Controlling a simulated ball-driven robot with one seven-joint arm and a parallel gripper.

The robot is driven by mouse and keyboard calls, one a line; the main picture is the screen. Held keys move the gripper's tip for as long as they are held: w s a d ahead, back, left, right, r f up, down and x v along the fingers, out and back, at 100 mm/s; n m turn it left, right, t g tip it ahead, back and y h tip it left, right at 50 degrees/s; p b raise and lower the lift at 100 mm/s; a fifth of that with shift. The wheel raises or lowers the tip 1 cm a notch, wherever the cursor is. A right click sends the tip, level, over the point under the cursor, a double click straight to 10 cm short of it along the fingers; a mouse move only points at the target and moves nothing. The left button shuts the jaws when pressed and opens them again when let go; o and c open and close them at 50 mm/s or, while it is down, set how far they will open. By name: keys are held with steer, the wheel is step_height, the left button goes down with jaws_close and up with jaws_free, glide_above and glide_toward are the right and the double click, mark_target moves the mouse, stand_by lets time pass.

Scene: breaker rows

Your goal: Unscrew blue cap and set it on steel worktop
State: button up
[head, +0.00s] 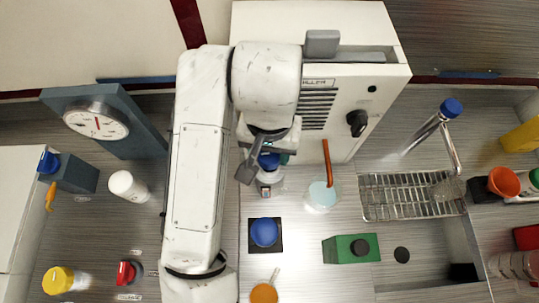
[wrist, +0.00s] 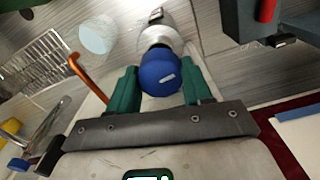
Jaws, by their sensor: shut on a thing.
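A blue cap (wrist: 160,70) sits on a white bottle (wrist: 155,37), with my gripper's green fingers (wrist: 160,84) on either side of it. My gripper (head: 270,158) is shut on the cap. In the head view the cap (head: 268,161) is partly hidden by my gripper, and the bottle (head: 269,184) shows just below it. Whether the cap's thread is free of the bottle cannot be told. The steel worktop (head: 305,222) spreads under and around the bottle.
A white cabinet (head: 350,95) with a dark knob stands behind. A blue dome on a black square (head: 264,233), an orange-stirred beaker (head: 322,195), a green box (head: 350,248) and a wire rack (head: 405,196) stand nearby. Bare worktop lies between the dome and the green box.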

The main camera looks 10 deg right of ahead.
steer(key=shift+r+p, duration=0.7)
steer(key=shift+r, duration=0.3)
